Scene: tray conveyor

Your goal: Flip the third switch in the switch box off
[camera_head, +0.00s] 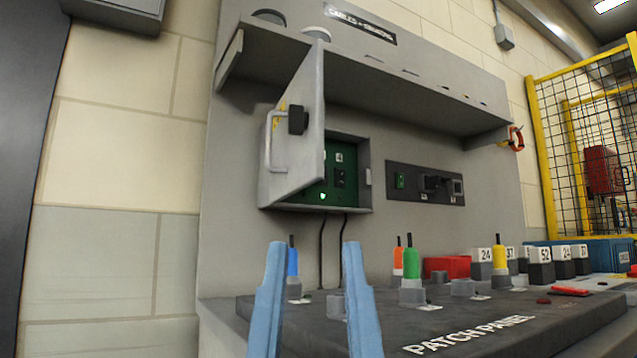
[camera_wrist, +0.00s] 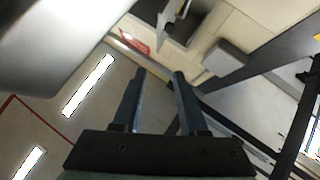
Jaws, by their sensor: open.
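The switch box (camera_head: 362,206) is a grey wall box whose door (camera_head: 302,140) stands partly open and hides the box's left part. Inside, on a green panel, a dark switch (camera_head: 340,178) shows below the label 4, and a green light (camera_head: 322,196) glows low down. The third switch cannot be made out and seems to be behind the door. My gripper (camera_head: 313,250) is open and empty, in front of the patch panel and below the box, apart from it. In the wrist view, its two blue fingers (camera_wrist: 158,78) are apart with nothing between them.
The dark patch panel (camera_head: 500,322) below holds several coloured plugs, including a green one (camera_head: 411,263) and a blue one (camera_head: 292,262). A grey shelf (camera_head: 400,90) overhangs the box. A second switch panel (camera_head: 425,184) is at its right. A yellow fence (camera_head: 545,150) stands farther right.

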